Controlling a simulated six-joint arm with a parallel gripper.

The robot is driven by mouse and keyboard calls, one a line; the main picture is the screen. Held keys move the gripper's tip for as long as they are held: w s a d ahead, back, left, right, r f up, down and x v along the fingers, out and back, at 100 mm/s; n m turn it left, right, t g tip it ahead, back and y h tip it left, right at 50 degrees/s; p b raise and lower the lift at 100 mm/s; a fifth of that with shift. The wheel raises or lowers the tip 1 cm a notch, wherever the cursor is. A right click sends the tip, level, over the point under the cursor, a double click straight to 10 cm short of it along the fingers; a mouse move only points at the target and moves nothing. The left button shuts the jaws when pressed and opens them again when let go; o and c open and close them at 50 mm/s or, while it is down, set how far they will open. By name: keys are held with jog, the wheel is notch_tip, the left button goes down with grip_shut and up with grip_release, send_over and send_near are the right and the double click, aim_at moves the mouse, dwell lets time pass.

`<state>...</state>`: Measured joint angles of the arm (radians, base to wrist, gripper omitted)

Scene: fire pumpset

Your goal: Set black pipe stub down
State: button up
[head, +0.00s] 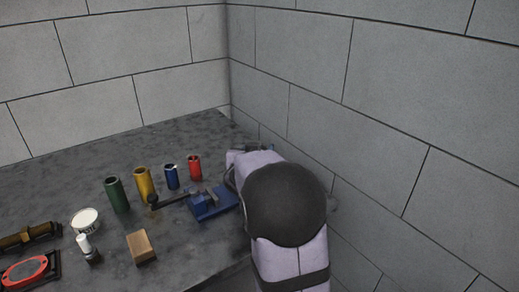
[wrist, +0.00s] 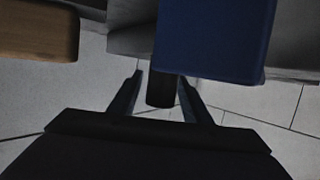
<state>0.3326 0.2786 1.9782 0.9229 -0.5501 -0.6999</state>
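In the wrist view, a short black cylinder, which looks like the black pipe stub (wrist: 160,90), shows between the two fingers of my gripper (wrist: 160,77). Its upper part meets or passes behind a blue block. The fingers stand apart, and a light gap shows between the left finger and the cylinder. On the right the finger is very close to it; contact there is unclear. In the head view my arm hides the gripper and the stub.
A blue vise (head: 211,205) stands near the table's right edge, beside my arm. A wooden block (head: 140,247) lies in front. A block wall (head: 400,130) is close on the right.

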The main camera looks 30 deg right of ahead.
jog(key=shift+r, duration=0.1)
jog(key=shift+r, duration=0.15)
jog(key=shift+p+v, duration=1.15)
jog(key=shift+v, duration=4.85)
